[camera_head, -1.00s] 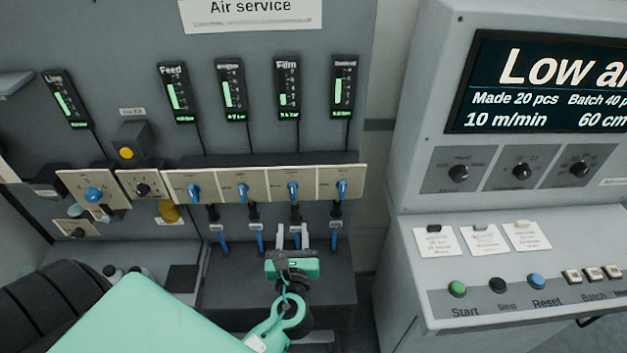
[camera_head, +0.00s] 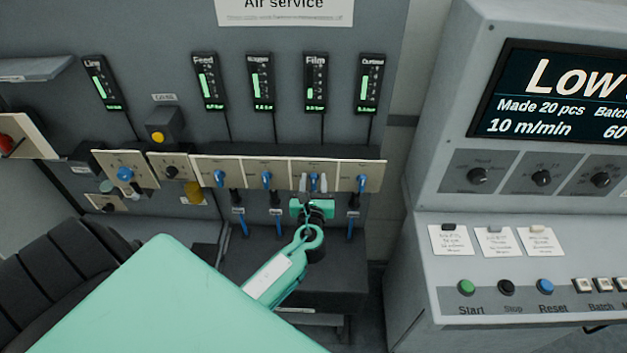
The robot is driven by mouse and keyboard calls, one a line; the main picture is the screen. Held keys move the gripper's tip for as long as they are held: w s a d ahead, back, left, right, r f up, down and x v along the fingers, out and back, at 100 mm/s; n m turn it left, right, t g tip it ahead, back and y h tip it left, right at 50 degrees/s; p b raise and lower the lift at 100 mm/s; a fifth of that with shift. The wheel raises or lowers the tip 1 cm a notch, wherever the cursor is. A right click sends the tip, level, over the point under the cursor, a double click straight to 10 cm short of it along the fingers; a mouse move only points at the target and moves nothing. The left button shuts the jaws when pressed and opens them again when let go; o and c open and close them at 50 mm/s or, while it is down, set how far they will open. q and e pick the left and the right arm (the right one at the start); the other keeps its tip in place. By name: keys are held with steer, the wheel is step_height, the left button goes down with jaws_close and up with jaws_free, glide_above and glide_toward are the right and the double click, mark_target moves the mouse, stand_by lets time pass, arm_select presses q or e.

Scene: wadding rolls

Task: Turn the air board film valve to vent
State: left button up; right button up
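The air board's row of valves sits on a pale panel strip (camera_head: 242,171), each with a blue handle. The film valve (camera_head: 314,180) is the third blue handle, below the gauge labelled Film (camera_head: 316,83). My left gripper (camera_head: 314,184) reaches up from below, with its two pale fingers apart on either side of the film valve handle. A gap shows between the fingers and the handle; contact cannot be made out. The handle stands about upright. My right gripper is out of view.
Neighbouring valve handles flank the film valve, the second (camera_head: 267,180) on the left and the fourth (camera_head: 362,183) on the right. Blue hoses hang below. A control console (camera_head: 455,262) with buttons stands at the right. A red knob (camera_head: 8,143) is at the far left.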

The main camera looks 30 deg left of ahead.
arm_select(q)
jaws_close()
